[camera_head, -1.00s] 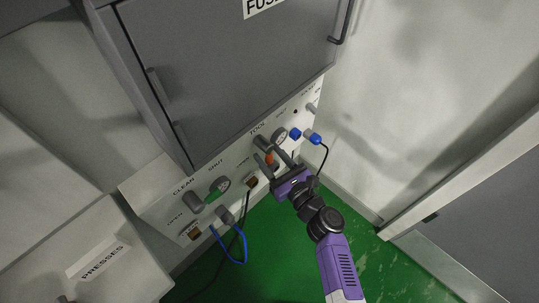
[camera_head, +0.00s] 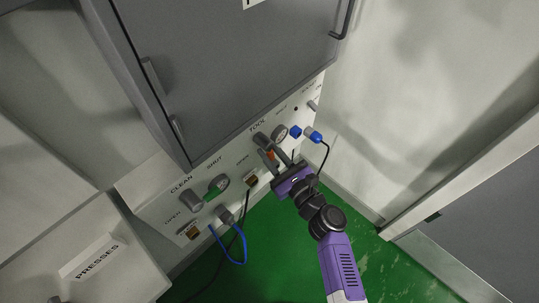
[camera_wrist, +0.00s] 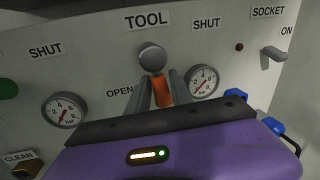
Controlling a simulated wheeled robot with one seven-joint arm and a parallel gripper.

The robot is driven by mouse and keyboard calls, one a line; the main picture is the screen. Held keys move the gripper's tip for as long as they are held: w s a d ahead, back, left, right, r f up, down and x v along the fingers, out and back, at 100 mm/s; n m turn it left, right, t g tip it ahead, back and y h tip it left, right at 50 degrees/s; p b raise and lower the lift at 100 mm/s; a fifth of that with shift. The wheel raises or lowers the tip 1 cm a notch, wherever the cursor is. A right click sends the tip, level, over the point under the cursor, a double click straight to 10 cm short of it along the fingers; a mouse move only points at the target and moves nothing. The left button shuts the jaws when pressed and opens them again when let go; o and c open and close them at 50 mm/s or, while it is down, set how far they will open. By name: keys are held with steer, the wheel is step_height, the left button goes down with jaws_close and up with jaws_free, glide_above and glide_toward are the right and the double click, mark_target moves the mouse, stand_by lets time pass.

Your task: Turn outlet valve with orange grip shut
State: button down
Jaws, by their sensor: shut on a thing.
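The orange grip (camera_wrist: 162,92) of the outlet valve sits under the TOOL label, below the round grey valve hub (camera_wrist: 152,57). It points down toward me and leans slightly right in the wrist view, between the OPEN label at left and the SHUT label at upper right. My gripper (camera_wrist: 159,95) is shut on the orange grip, one finger on each side. In the head view my gripper (camera_head: 276,160) reaches the panel from below, and the orange grip (camera_head: 270,154) shows only as a small patch. The fingers partly hide the grip's sides.
A pressure gauge (camera_wrist: 202,81) stands close right of my fingers, another (camera_wrist: 64,110) at left. A green-gripped valve (camera_head: 215,190) sits under CLEAN. Blue connectors (camera_head: 312,136) are at right.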

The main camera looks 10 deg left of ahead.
steer(key=n+b, duration=0.2)
steer(key=b, duration=0.1)
steer(key=w+n+b, duration=0.1)
steer(key=b, duration=0.1)
steer(key=shift+d+f+y, duration=0.3)
steer(key=shift+d, duration=0.1)
steer(key=n+b, duration=0.3)
steer(key=b, duration=0.1)
steer(key=w+r+n+y+b, duration=0.1)
steer(key=n+b, duration=0.3)
steer(key=d+r+n+y+b, duration=0.1)
steer(key=n+b, duration=0.2)
steer(key=b, duration=0.1)
steer(key=shift+w+d+r+n, duration=0.1)
steer(key=shift+w+n, duration=0.15)
steer(key=shift+n, duration=0.05)
steer(key=n+b, duration=0.1)
steer(key=r+n+b, duration=0.1)
steer(key=n, duration=0.1)
steer(key=shift+g+y+b, duration=0.4)
steer(key=shift+w+r+n+g+y+b, duration=0.1)
steer(key=shift+r+n+g+y+b, duration=0.3)
steer(key=shift+n+b, duration=0.8)
steer(key=shift+r, duration=0.15)
steer(key=c, duration=1.1)
jaws_free()
steer(key=shift+c, duration=0.2)
